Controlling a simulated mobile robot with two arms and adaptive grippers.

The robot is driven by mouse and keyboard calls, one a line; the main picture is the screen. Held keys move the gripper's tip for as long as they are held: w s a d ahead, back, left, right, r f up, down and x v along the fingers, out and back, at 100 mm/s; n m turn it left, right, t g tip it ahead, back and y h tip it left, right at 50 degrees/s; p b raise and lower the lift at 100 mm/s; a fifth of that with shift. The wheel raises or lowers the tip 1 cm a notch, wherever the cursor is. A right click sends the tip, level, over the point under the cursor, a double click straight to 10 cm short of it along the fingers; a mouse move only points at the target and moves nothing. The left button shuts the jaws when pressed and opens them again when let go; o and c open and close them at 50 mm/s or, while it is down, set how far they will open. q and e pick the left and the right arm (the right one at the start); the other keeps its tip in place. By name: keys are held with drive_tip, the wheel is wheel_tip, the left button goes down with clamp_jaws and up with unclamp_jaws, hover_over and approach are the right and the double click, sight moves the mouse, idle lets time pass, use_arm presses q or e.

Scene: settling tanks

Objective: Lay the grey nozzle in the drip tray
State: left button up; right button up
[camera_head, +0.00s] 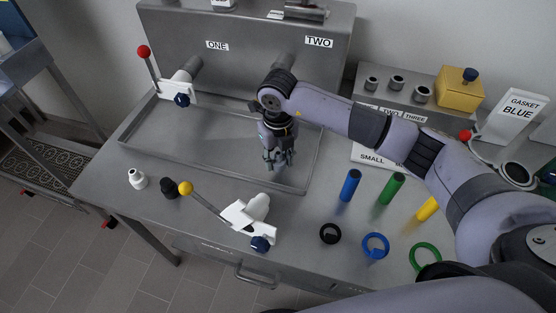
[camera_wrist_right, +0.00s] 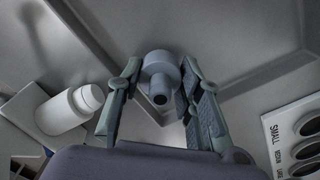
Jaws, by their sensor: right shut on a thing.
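The grey nozzle (camera_wrist_right: 160,76), a short stepped cylinder, is between the fingertips of my right gripper (camera_wrist_right: 158,90) in the right wrist view. The right gripper (camera_head: 280,163) is shut on it and points down over the front right part of the drip tray (camera_head: 205,130) in the head view. There the fingers mostly hide the nozzle. The gap between nozzle and tray floor is hard to judge. My left gripper is not in view.
A white valve with a yellow-knobbed lever (camera_head: 250,212) stands just in front of the tray; a red-knobbed one (camera_head: 180,88) is at its back left. White (camera_head: 137,179) and black (camera_head: 170,187) nozzles stand left. The tray's left half is clear.

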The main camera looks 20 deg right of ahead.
wheel_tip(320, 180, down, 2)
drive_tip(key=shift+f, duration=0.1)
drive_tip(key=shift+f, duration=0.2)
drive_tip(key=o, duration=1.2)
drive_tip(key=shift+r, duration=0.15)
drive_tip(key=shift+c, duration=0.2)
